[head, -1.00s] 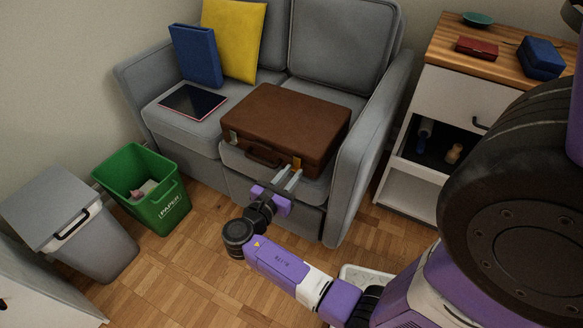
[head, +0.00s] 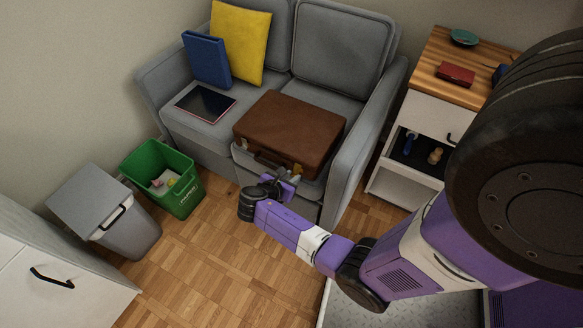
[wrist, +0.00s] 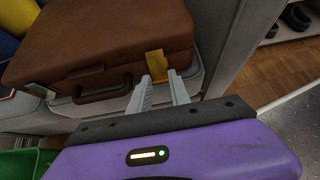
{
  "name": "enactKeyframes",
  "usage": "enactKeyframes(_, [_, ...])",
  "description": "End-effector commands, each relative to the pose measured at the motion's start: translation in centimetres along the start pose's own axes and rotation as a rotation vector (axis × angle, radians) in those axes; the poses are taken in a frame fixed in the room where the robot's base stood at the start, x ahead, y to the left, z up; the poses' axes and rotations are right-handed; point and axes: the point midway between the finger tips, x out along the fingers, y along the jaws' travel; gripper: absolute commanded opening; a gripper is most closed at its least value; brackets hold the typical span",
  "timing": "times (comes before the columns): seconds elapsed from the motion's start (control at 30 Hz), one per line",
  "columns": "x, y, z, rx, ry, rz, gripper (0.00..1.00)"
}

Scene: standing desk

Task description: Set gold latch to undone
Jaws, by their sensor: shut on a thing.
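A brown briefcase (head: 290,128) lies flat on the right seat of the grey sofa, its handle side facing me. The gold latch (wrist: 156,64) is on its front face, right of the handle (wrist: 102,90). In the head view my gripper (head: 296,172) is at the case's front right, and the latch is mostly hidden there.
The sofa's right arm (head: 365,135) rises close to the case. A tablet (head: 205,103), a blue binder (head: 207,60) and a yellow cushion (head: 240,42) are on the left seat. A green bin (head: 165,175) and a grey bin (head: 110,210) stand at left. Wooden floor is clear in front.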

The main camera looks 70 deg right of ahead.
Motion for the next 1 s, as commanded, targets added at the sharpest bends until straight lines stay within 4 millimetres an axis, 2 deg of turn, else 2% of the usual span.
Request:
enactKeyframes(0.03, [-0.8,-0.1,0.9,-0.002,0.028,-0.002,0.0])
enactKeyframes(1.0, [-2.0,0.0,3.4,0.004,0.666,-0.002,0.0])
